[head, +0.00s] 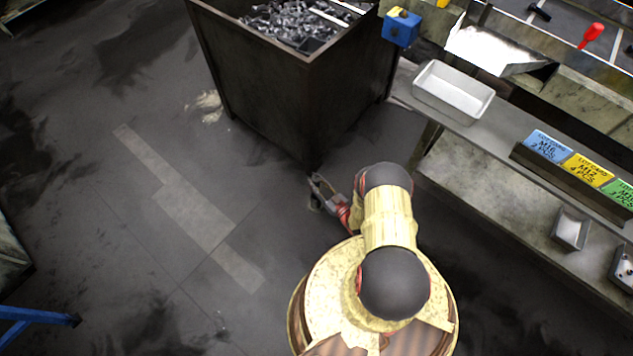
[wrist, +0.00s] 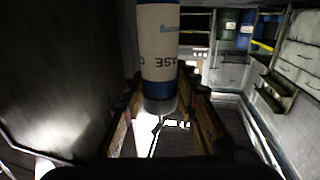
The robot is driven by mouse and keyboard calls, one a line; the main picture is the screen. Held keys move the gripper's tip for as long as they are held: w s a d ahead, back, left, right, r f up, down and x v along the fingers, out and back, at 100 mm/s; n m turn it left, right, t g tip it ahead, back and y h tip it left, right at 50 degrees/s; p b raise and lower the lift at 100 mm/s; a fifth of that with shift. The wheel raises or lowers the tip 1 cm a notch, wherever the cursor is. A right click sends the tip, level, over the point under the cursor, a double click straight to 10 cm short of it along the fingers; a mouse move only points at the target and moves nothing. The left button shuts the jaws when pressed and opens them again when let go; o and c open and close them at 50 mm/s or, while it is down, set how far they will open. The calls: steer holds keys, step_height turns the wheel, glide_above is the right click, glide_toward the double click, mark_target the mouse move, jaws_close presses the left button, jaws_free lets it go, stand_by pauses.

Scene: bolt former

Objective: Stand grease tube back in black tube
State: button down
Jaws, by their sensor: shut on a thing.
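The grease tube (wrist: 158,45) shows large in the wrist view. It is off-white with blue bands and lettering, and its lower end is dark. My gripper (wrist: 161,102) is shut on it, with a finger on either side of its lower part. The tube's upper end is cut off by the top of that picture. In the head view my gripper (head: 316,189) is low beside the near corner of a dark metal bin, and the tube cannot be made out there. I cannot identify the black tube in either view.
The dark bin (head: 290,95) full of metal pieces stands just beyond my gripper. Open floor (head: 130,210) lies at left.

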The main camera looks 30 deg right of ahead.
mark_target(319, 188)
steer(key=shift+f, duration=2.7)
steer(key=c, duration=1.4)
jaws_free()
steer(key=shift+o, duration=0.5)
steer(key=s+d, duration=0.1)
steer(key=s, duration=0.6)
steer(key=shift+s, duration=0.25)
steer(key=shift+f, duration=0.1)
